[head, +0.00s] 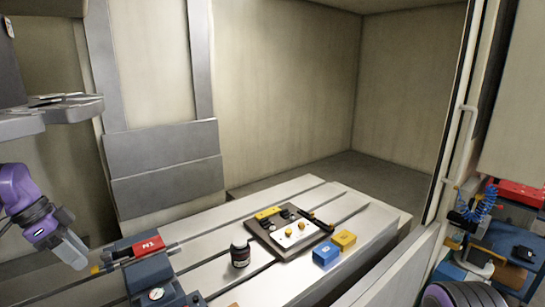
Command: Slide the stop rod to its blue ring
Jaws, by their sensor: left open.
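A thin grey rod (172,246), seemingly the stop rod, shows at the lower left beside a red block (148,246) with white lettering. A yellow tip (95,270) shows at the left end of this assembly. The red block sits on a dark blue-grey base (135,260). I cannot make out a blue ring on the rod at this size. My left gripper (72,257), on a purple arm, is open just left of the yellow tip. It looks apart from it, with nothing visible between its pale fingers. My right gripper is not in view.
A grey slotted table (300,190) bears a dark plate (262,237) with yellow knobs, a dark jar (240,253), a blue block (326,254) and a yellow block (344,240). A pressure gauge (156,294) sits in front of the red block. The table's far end is clear.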

